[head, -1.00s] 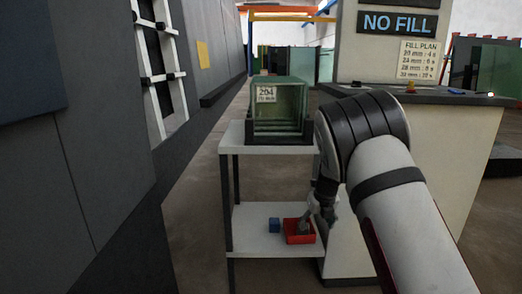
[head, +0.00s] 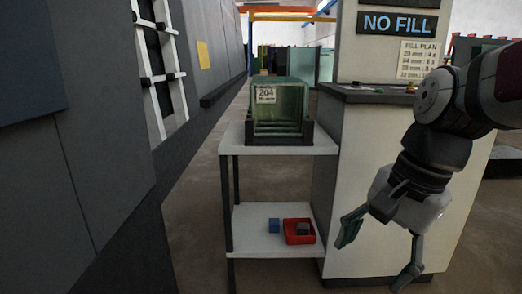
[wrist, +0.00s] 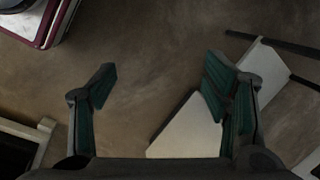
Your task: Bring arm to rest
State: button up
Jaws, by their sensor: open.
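My gripper (head: 378,256) hangs at the right of the head view, in front of the pale counter. Its two fingers are spread wide with nothing between them. In the wrist view my gripper (wrist: 160,95) also shows open and empty above the brown floor. My arm is bent, with the gripper pointing down. It is to the right of the white shelf cart (head: 232,148) and apart from it.
The cart's lower shelf holds a red tray (head: 291,238) with a dark item inside, and a blue block (head: 274,225). A rack of glass panes (head: 279,112) stands on its top shelf. The counter (head: 355,185) stands behind my gripper. A grey machine wall (head: 95,150) lines the left.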

jog(key=s+d+f+n+h, duration=0.2)
jog(key=s+n, duration=0.9)
jog(key=s, duration=0.8)
notch_tip(320, 180, up, 39)
jog(key=t+p, duration=0.3)
jog(key=p, duration=3.5)
jog(key=shift+w+d, duration=0.2)
